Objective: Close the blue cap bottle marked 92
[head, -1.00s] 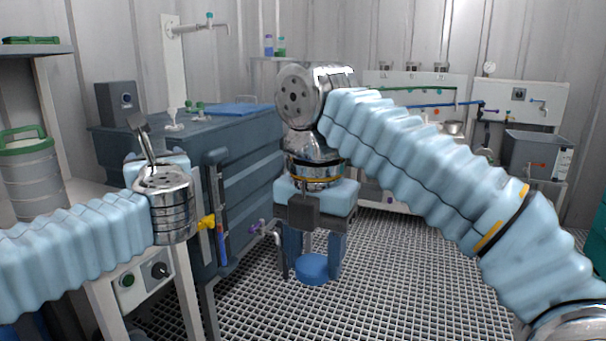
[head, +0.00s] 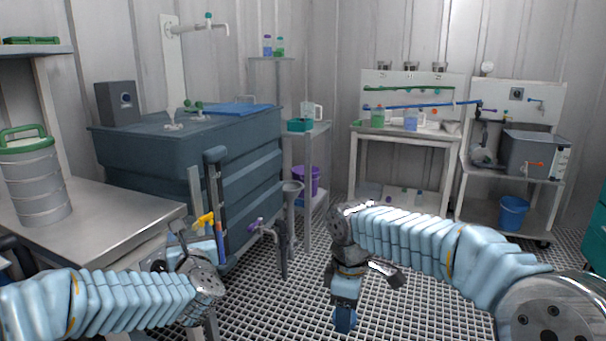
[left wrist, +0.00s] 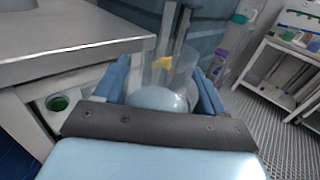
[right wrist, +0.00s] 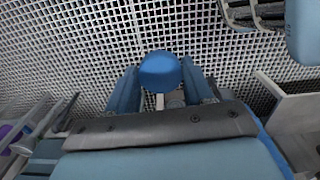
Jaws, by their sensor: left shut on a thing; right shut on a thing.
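In the left wrist view a clear bottle (left wrist: 161,98) with pale blue-white contents stands between the fingers of my left gripper (left wrist: 162,80), which is shut on it. No cap shows on it, and I cannot read a number. In the head view my left gripper is at the lower left, its fingers and the bottle mostly hidden by the wrist. In the right wrist view my right gripper (right wrist: 160,88) is shut on a blue cap (right wrist: 160,70). In the head view this cap (head: 345,319) is low over the grating, well right of the left gripper.
A steel table (head: 110,205) bears a stacked canister (head: 38,185) at left. A large dark tank (head: 130,155) with a yellow valve handle (head: 204,219) stands behind my left gripper. Benches (head: 405,139) with bottles stand at the back right. The grated floor (head: 290,315) between the arms is open.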

